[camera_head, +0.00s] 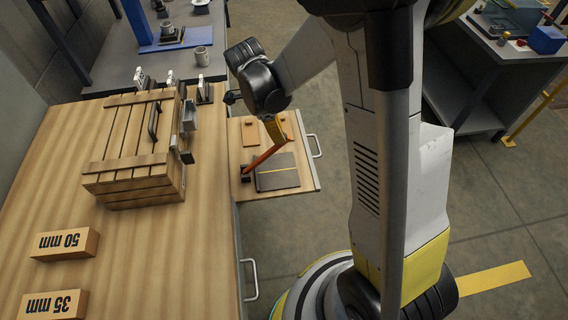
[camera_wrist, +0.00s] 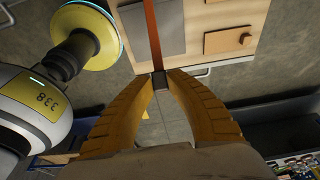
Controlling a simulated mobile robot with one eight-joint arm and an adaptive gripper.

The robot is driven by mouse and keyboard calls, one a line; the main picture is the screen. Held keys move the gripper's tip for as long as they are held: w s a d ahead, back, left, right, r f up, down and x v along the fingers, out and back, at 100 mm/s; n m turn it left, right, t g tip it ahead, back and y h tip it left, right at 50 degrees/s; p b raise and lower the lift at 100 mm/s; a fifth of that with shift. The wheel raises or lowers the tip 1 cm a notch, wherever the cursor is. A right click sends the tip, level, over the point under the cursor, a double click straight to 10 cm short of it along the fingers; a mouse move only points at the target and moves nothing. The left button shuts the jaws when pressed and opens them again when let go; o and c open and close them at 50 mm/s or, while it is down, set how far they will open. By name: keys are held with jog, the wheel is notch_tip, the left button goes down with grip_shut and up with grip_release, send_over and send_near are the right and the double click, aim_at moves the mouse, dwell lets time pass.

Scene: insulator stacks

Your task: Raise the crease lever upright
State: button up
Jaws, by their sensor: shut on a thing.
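The orange-red crease lever (camera_head: 262,159) runs slanting from a dark mount beside a grey plate (camera_head: 276,182) with a yellow line up to my gripper (camera_head: 274,130). It leans and is not upright. In the wrist view the lever (camera_wrist: 152,35) shows as a narrow orange bar with a dark end. The yellow fingertips of my gripper (camera_wrist: 160,83) are shut on that dark end. The grey plate also shows in the wrist view (camera_wrist: 170,28), behind the lever.
The plate lies on a pulled-out wooden board (camera_head: 246,208) with a metal handle (camera_head: 315,146). A small wooden block with a knob (camera_wrist: 228,40) lies on it. A slatted wooden crate (camera_head: 125,145) stands on the bench to the left. Open floor lies right of the board.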

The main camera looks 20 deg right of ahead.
jog(key=shift+a, duration=0.1)
jog(key=shift+w+a+r+p, duration=0.15)
jog(key=shift+w+a+r, duration=0.1)
jog(key=shift+a, duration=0.25)
jog(key=shift+w+a+r+p, duration=0.15)
jog(key=shift+a+r, duration=0.1)
jog(key=shift+a, duration=0.3)
jog(key=shift+w+a+r, duration=0.15)
jog(key=shift+a+r, duration=0.05)
jog(key=shift+a, duration=0.45)
jog(key=shift+w+a+r, duration=0.15)
jog(key=shift+a+r, duration=0.05)
jog(key=shift+a, duration=0.45)
jog(key=o, duration=0.9)
jog(key=shift+s+d+r+p, duration=0.25)
jog(key=shift+d+r+p, duration=0.3)
jog(key=shift+d+r, duration=0.3)
jog(key=shift+s+d+r+p, duration=0.3)
jog(key=shift+d+r+p, duration=0.35)
jog(key=shift+d, duration=0.35)
jog(key=shift+s+d+r+p, duration=0.25)
jog(key=shift+d+r+p, duration=0.25)
jog(key=shift+d+r, duration=0.4)
